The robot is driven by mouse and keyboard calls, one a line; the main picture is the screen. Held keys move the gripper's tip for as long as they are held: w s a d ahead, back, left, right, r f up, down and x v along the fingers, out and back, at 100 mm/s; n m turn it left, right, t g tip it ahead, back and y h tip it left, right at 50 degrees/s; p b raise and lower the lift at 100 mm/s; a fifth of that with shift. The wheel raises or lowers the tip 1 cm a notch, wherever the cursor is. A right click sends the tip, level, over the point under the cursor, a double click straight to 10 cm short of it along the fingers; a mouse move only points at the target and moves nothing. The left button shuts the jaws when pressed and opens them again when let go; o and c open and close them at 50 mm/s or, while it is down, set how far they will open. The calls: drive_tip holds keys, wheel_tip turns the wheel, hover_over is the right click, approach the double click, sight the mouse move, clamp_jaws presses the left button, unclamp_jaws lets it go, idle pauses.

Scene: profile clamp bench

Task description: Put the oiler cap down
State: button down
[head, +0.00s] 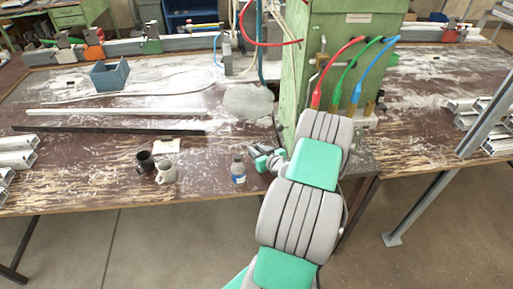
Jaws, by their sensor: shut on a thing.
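My gripper (261,163) is low over the front part of the bench, left of the green machine housing. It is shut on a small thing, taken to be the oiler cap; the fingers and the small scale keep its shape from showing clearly. A small bottle (238,172) with a blue label stands upright on the bench just left of my gripper, with a gap between them. I cannot tell whether its dark top is open.
The worn brown bench (90,185) holds a dark mug (145,162), a pale mug (166,173) and a paper (167,145). Long profiles (118,111) lie behind. The green housing (340,60) with coloured hoses stands close beside my arm. Bare bench lies between mugs and bottle.

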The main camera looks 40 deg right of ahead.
drive_tip(key=shift+f+b, duration=0.35)
drive_tip(key=shift+b, duration=0.2)
drive_tip(key=shift+f+b, duration=0.3)
drive_tip(key=shift+b, duration=0.15)
drive_tip(key=c, duration=1.3)
unclamp_jaws()
drive_tip(key=shift+o, duration=0.2)
drive_tip(key=shift+r, duration=0.1)
